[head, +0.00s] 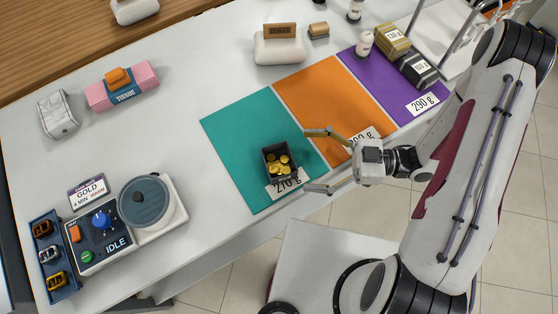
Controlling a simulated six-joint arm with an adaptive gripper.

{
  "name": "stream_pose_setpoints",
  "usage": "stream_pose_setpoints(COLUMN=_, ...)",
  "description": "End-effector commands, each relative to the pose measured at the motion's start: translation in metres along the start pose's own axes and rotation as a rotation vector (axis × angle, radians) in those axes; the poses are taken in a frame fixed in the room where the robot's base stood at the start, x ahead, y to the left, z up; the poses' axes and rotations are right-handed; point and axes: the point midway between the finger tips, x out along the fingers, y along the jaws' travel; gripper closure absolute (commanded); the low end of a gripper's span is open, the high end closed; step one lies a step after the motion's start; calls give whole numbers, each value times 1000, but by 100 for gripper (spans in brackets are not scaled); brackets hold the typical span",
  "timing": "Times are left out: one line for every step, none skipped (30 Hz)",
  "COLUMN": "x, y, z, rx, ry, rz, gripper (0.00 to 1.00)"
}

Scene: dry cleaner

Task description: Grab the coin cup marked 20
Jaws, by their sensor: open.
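A small dark square cup (284,179) holding gold coins stands on the teal mat (232,132), by a card reading 270 g (287,183). I cannot read any 20 on this cup. My gripper (309,160) reaches in from the right and is open and empty. Its two fingertips are spread, one toward the far side and one toward the near side, just right of the cup. I cannot tell whether either finger touches it.
Orange (315,97) and purple (382,83) mats lie to the right. Labelled gold (393,41) and dark (418,69) blocks stand at the purple mat's far right. A control panel (103,235) and round-topped device (146,203) stand front left. The white table between is clear.

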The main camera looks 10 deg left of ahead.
Motion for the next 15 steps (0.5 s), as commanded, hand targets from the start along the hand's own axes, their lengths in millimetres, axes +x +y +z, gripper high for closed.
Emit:
stream_pose_setpoints(x=2, y=0, z=0, rx=1, ry=0, rz=-1, gripper=12)
stream_pose_setpoints(x=4, y=-1, z=0, rx=1, ry=1, rz=-2, gripper=12)
stream_pose_setpoints(x=6, y=-1, z=0, rx=1, ry=1, rz=-2, gripper=12)
stream_pose_setpoints(x=8, y=-1, z=0, rx=1, ry=1, rz=-3, gripper=12)
stream_pose_setpoints(x=10, y=-1, z=0, rx=2, ry=1, rz=-3, gripper=12)
stream_pose_setpoints(x=14, y=-2, z=0, rx=3, ry=1, rz=-3, gripper=12)
stream_pose_setpoints(x=16, y=-2, z=0, rx=3, ry=1, rz=-3, gripper=12)
stream_pose_setpoints(x=19, y=-2, z=1, rx=3, ry=1, rz=-4, gripper=12)
stream_pose_setpoints(x=23, y=-2, z=1, rx=2, ry=1, rz=-4, gripper=12)
stream_pose_setpoints(x=26, y=-3, z=1, rx=2, ry=1, rz=-3, gripper=12)
stream_pose_setpoints(x=29, y=-3, z=1, rx=2, ry=1, rz=-4, gripper=12)
stream_pose_setpoints(x=33, y=-3, z=1, rx=2, ry=0, rz=-4, gripper=12)
stream_pose_setpoints(x=35, y=-3, z=1, rx=2, ry=0, rz=-3, gripper=12)
stream_pose_setpoints(x=38, y=-3, z=1, rx=2, ry=0, rz=-3, gripper=12)
stream_pose_setpoints(x=41, y=-3, z=1, rx=2, ry=0, rz=-3, gripper=12)
